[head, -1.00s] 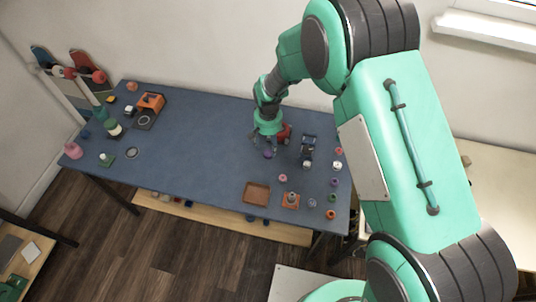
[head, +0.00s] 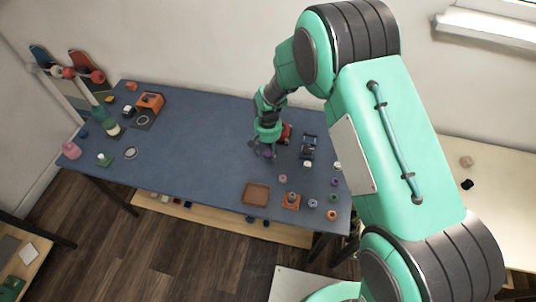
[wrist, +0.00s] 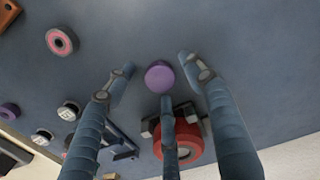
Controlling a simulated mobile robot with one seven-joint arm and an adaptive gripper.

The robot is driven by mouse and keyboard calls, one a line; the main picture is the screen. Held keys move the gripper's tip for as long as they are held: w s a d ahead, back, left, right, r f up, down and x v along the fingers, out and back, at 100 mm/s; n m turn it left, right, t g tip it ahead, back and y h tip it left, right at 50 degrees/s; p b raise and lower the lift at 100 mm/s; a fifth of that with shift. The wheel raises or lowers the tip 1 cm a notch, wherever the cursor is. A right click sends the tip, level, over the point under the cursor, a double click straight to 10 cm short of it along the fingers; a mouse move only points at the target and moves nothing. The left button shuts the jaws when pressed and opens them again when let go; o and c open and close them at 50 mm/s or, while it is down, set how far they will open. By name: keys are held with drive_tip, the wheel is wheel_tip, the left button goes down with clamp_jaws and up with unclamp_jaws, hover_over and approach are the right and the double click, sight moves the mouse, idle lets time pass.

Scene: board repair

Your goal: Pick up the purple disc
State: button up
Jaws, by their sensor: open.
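The purple disc (wrist: 159,76) lies on the blue bench top (head: 205,150). In the wrist view it sits between the spread fingers of my gripper (wrist: 155,72), clear of the side fingers; the middle finger's tip is just below it in the picture. In the head view the purple disc (head: 267,154) shows small and partly covered under my gripper (head: 264,149). My gripper is open and empty. I cannot tell how high the fingertips are above the bench. A second purple disc (wrist: 9,111) lies at the left edge of the wrist view.
A red round part (wrist: 184,142) in a dark holder stands close beside the middle finger. A pink ring (wrist: 62,41) and several small rollers lie left in the wrist view. A brown tray (head: 256,194) is at the bench's front. The bench's middle left is clear.

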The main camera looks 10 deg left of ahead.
sight(268, 152)
drive_tip(key=shift+c, duration=0.2)
drive_tip(key=c, duration=1)
drive_tip(key=shift+r, duration=0.2)
drive_tip(key=shift+r, duration=0.2)
wheel_tip(268, 152, up, 3)
drive_tip(key=shift+p, duration=0.6)
drive_tip(key=s+d, duration=0.2)
drive_tip(key=s, duration=0.2)
drive_tip(key=s+d+p, duration=0.1)
drive_tip(key=s+d, duration=0.2)
drive_tip(key=s, duration=0.2)
drive_tip(key=s+d+r+p, duration=0.1)
drive_tip(key=s+d, duration=0.2)
drive_tip(key=s, duration=0.1)
drive_tip(key=shift+s+r, duration=0.1)
drive_tip(key=shift+s, duration=0.3)
